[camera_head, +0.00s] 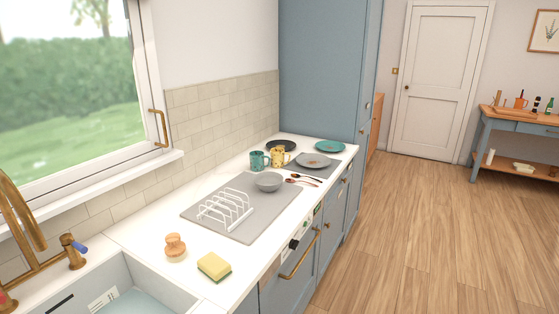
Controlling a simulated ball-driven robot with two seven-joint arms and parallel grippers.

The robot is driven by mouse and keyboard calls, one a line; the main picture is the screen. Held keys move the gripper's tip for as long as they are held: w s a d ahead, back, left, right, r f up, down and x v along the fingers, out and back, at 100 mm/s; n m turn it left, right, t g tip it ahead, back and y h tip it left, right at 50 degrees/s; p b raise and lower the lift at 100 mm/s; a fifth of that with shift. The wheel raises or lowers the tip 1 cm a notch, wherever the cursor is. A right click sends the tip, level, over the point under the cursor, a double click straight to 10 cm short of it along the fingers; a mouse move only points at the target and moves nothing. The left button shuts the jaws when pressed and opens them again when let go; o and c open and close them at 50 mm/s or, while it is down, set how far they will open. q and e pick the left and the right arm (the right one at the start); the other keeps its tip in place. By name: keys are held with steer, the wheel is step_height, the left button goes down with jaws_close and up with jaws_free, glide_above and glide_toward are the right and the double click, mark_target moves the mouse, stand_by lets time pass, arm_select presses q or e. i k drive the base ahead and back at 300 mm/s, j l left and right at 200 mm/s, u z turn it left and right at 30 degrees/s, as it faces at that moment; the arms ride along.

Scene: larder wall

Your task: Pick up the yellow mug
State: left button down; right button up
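The yellow mug (279,157) stands upright on the white counter (155,226), towards its far end. It looks patterned. A teal mug (258,161) stands just left of it, very close; I cannot tell whether they touch. A grey bowl (269,182) sits in front of the two mugs. A dark plate (282,146) lies behind the yellow mug. Neither of my grippers is in view.
A grey mat (229,230) holds a white rack (223,208). Spoons (305,178), a grey plate (313,161) and a teal plate (330,146) lie right of the mugs. A sponge (214,267) and wooden brush (175,247) lie nearer. The wooden floor (430,240) is clear.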

mark_target(277, 155)
steer(key=i+l, duration=0.35)
steer(key=i+l+u, duration=0.1)
steer(key=i+l, duration=0.2)
steer(key=l, duration=0.15)
steer(key=i+l, duration=0.35)
steer(key=i+l+u, duration=0.1)
steer(key=i+l, duration=0.2)
steer(key=l, duration=0.25)
